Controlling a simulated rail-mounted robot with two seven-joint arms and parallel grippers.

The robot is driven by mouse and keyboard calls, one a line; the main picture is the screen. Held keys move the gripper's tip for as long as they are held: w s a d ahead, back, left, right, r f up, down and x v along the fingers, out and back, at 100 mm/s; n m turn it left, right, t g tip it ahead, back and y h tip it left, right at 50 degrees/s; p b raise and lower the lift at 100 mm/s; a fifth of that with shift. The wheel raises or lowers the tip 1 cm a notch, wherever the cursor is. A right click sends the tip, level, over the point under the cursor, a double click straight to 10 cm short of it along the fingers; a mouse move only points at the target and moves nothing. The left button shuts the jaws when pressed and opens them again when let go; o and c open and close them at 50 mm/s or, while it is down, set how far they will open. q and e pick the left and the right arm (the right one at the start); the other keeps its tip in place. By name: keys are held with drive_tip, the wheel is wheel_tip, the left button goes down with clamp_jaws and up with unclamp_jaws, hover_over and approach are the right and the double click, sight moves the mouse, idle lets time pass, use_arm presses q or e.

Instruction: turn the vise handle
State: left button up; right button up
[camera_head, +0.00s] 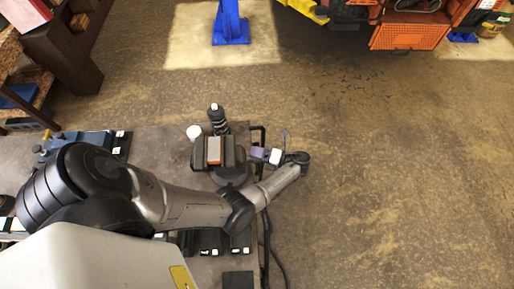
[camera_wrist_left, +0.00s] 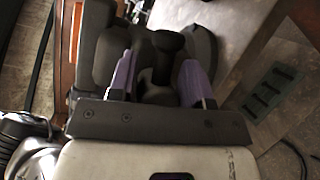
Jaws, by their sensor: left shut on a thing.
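The dark grey vise (camera_head: 228,160) stands on the workbench near its right edge, with an orange-brown piece (camera_head: 214,150) at its jaws. My left gripper (camera_head: 257,152) is at the vise's right side, reaching in from the bench edge. In the left wrist view its two purple fingers (camera_wrist_left: 156,78) are on either side of a dark rounded part of the vise handle (camera_wrist_left: 157,90) and shut on it. The fingers and arm hide most of the handle in the head view. My right gripper is not in view.
The workbench (camera_head: 165,140) holds a black-and-white bottle-like item (camera_head: 217,118), a white round item (camera_head: 194,132) and blue tools (camera_head: 90,138). A black bent pipe runs along its right edge. Open floor (camera_head: 400,180) lies to the right. A blue lift post and orange mower stand at the back.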

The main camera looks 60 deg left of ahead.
use_arm(q)
drive_tip(key=c, duration=0.3)
drive_tip(key=shift+r+n+y+p, duration=0.2)
drive_tip(key=shift+n+y+p, duration=0.25)
drive_tip(key=shift+n, duration=0.25)
drive_tip(key=shift+d+n, duration=0.1)
drive_tip(key=shift+n, duration=0.5)
drive_tip(key=shift+s+d+n+g+y, duration=0.1)
drive_tip(key=shift+n+g+y, duration=0.3)
drive_tip(key=shift+n, duration=0.6)
drive_tip(key=shift+r+n+g+b, duration=0.25)
drive_tip(key=shift+n+g+b, duration=0.25)
drive_tip(key=shift+n, duration=0.5)
drive_tip(key=shift+y, duration=0.25)
